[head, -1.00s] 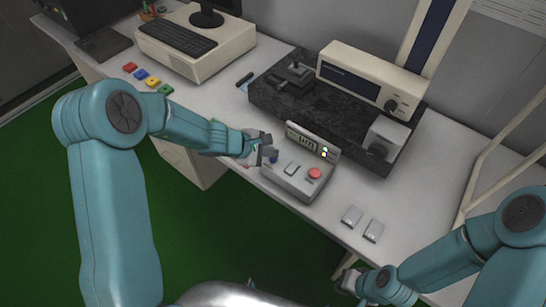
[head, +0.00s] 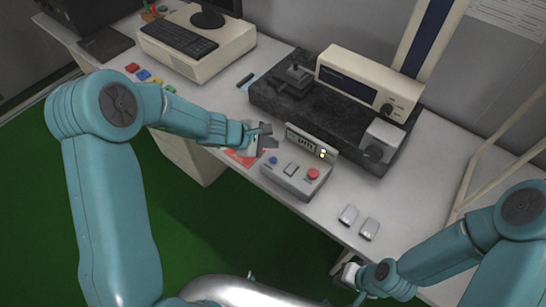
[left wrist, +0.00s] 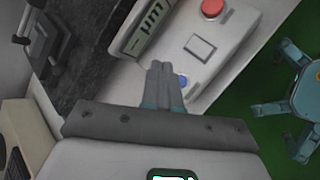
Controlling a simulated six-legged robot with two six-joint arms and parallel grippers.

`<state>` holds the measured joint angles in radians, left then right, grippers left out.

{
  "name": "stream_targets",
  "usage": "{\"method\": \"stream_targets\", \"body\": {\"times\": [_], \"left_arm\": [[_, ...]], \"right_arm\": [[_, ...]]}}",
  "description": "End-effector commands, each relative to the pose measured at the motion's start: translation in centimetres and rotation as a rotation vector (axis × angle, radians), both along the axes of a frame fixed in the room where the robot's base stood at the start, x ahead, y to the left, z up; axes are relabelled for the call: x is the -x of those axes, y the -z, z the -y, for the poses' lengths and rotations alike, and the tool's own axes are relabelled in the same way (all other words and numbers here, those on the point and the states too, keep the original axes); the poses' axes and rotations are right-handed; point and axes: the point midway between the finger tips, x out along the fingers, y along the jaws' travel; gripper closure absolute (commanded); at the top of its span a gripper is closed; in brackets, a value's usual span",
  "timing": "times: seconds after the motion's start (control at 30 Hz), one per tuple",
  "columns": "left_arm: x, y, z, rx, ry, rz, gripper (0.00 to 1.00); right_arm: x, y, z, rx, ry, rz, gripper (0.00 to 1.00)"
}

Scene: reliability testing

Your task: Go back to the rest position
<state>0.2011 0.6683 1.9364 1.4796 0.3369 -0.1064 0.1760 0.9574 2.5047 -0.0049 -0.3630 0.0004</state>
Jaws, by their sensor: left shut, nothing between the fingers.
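My left gripper (head: 272,142) is shut and empty in the head view, above the desk just left of a grey control box. In the left wrist view its closed fingers (left wrist: 163,85) lie over the near end of that box (left wrist: 215,50), beside a blue button (left wrist: 183,80). I cannot tell how high they are above it. My right gripper (head: 346,274) is low in the head view, in front of the desk's front edge; its fingers are too small to read. No rest position is marked in view.
The control box (head: 288,180) has a display, a red button (head: 313,174) and a blue button. A black stone slab (head: 335,122) with instruments stands behind it. Two small grey blocks (head: 348,215) lie on the right. A computer (head: 197,45) stands at the back left.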

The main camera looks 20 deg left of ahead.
Motion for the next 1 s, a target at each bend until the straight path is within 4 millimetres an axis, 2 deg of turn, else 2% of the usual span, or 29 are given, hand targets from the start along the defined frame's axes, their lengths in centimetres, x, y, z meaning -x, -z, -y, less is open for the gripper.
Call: {"method": "stream_targets", "body": {"times": [0.63, 0.7, 0.77, 0.87, 0.9, 1.0], "left_arm": [[0.0, 0.1, 0.0, 0.0, 0.001, -0.001, 1.0], [0.6, 0.7, 0.1, -0.015, 0.017, -0.012, 1.0], [1.8, 2.0, 0.4, -0.053, 0.059, -0.037, 1.0], [6.2, 6.0, 0.9, -0.177, 0.212, -0.108, 1.0], [8.7, 8.0, 1.1, -0.247, 0.304, -0.136, 1.0], [14.9, 12.1, 1.1, -0.419, 0.577, -0.162, 1.0]], "right_arm": [[0.0, 0.0, 0.0, 0.0, 0.0, 0.0, 1.0], [0.0, 0.1, 0.0, 0.0, 0.0, 0.0, 1.0], [0.0, 0.1, 0.0, 0.0, 0.0, 0.0, 1.0], [0.0, 0.1, 0.0, 0.0, 0.0, 0.0, 1.0], [0.0, 0.1, 0.0, 0.0, 0.0, 0.0, 1.0], [0.0, 0.1, 0.0, 0.0, 0.0, 0.0, 1.0]]}}
